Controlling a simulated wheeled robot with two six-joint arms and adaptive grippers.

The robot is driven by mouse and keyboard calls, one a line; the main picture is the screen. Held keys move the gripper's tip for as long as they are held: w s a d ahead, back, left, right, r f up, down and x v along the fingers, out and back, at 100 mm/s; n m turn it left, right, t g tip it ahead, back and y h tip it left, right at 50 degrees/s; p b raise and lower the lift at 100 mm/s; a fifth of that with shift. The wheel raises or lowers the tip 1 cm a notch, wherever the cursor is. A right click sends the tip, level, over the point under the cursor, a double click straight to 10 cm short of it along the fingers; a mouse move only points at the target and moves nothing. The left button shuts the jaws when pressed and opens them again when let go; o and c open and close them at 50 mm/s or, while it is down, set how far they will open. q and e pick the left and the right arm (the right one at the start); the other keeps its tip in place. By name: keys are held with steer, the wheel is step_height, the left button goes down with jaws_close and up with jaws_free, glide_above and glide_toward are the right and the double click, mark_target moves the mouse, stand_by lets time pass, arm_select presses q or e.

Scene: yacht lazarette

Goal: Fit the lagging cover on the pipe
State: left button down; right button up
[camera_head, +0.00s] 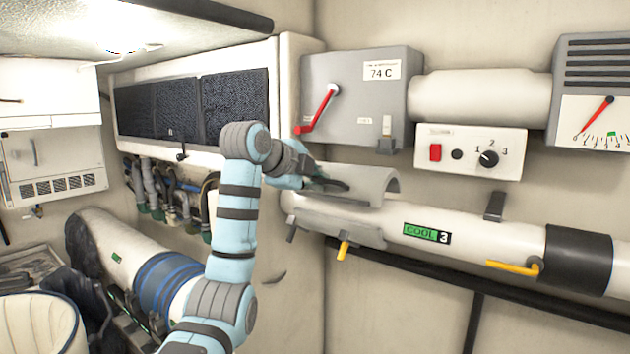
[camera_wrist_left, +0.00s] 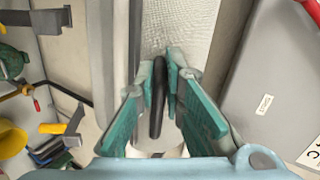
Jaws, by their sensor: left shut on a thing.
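The lagging cover (camera_head: 378,182) is a grey curved half-shell. It is above the left part of the white pipe (camera_head: 385,224), with its arched end facing right. My left gripper (camera_head: 328,184) is at the cover's near side; in the left wrist view its teal fingers (camera_wrist_left: 166,75) are shut on a dark bar-shaped handle (camera_wrist_left: 157,105). A second grey shell (camera_head: 335,231) lies along the pipe's lower front, with a yellow latch (camera_head: 343,249) below it. Whether the upper cover touches the pipe cannot be told. My right gripper is not in view.
The pipe carries a green "COOL 3" label (camera_head: 427,234), a yellow lever (camera_head: 513,268) and a black band (camera_head: 578,258). Above are a grey box with a red lever (camera_head: 318,108) and a switch panel (camera_head: 470,151). A dark rail (camera_head: 450,283) runs below.

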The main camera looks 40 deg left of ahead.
arm_select(q)
steer(key=shift+p, duration=0.55)
stand_by(0.7)
steer(key=shift+f+b, duration=1.35)
steer(key=shift+f, duration=0.6)
steer(key=c, duration=1.6)
jaws_free()
steer(key=shift+s, duration=0.1)
steer(key=v, duration=0.7)
steer(key=shift+s+r, duration=0.15)
steer(key=shift+s, duration=0.15)
steer(key=shift+w+d, duration=0.1)
steer(key=shift+w, duration=0.05)
